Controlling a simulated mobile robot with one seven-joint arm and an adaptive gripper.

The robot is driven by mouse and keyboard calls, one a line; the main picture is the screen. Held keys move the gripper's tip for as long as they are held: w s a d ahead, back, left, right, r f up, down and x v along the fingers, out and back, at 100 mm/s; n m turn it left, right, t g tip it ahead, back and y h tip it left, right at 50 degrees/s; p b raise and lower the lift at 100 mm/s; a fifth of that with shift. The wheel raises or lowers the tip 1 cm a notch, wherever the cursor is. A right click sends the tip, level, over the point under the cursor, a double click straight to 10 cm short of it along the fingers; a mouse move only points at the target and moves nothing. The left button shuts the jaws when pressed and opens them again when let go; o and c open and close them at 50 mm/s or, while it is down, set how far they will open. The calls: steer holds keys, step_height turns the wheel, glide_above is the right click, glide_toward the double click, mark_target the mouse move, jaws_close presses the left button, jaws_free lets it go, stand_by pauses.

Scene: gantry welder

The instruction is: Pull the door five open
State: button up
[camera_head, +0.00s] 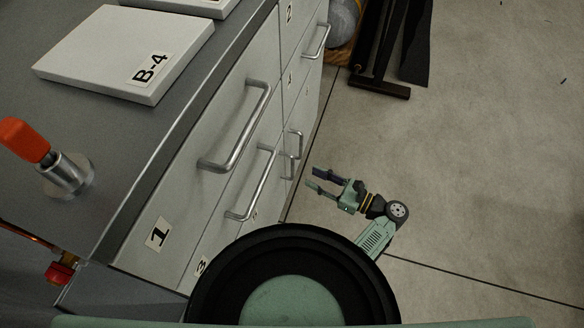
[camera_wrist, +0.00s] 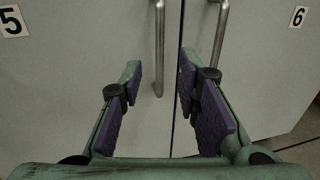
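Door five (camera_wrist: 75,75) is the light grey panel with the "5" label at upper left in the wrist view. Its vertical metal bar handle (camera_wrist: 159,45) runs near the door's right edge. My gripper (camera_wrist: 157,82) is open, with purple pads facing each other. The lower part of the handle shows between the fingers in the picture, and the fingers do not touch it. In the head view my gripper (camera_head: 311,179) is low beside the cabinet, its fingers pointing toward the two small door handles. Door five's face is seen too steeply there to read its label.
Door six (camera_wrist: 265,75) with its own handle (camera_wrist: 219,35) stands just right of door five, a narrow gap between. Drawer handles (camera_head: 240,130) jut out above. A black metal stand (camera_head: 380,90) is on the floor behind. The floor at right is clear.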

glide_above(293, 178)
steer(key=shift+w+a+p, duration=0.1)
steer(key=shift+w+p, duration=0.2)
steer(key=shift+p, duration=0.05)
steer(key=shift+c, duration=0.6)
jaws_close()
